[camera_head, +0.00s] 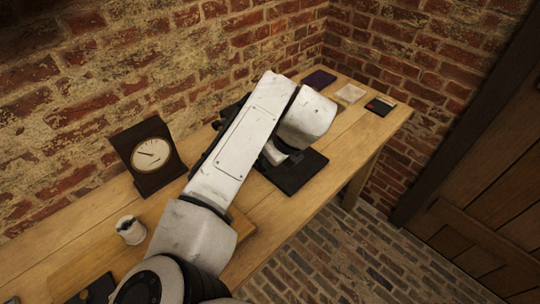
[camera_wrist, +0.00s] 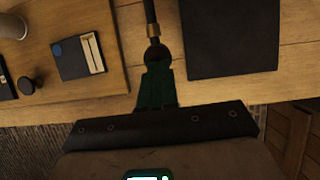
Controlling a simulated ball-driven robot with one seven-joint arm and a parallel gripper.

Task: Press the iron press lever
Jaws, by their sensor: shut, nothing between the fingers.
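The press body is out of the wrist view. In the head view my arm covers the middle of the bench, so the lever and fingertips cannot be made out there.
A black mat (camera_head: 302,180) lies beside the lever. A gauge (camera_head: 149,153) stands against the brick wall. A pale jar (camera_head: 130,230) is on the left. A dark tray with pale strips (camera_wrist: 70,64) lies on a wooden board.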

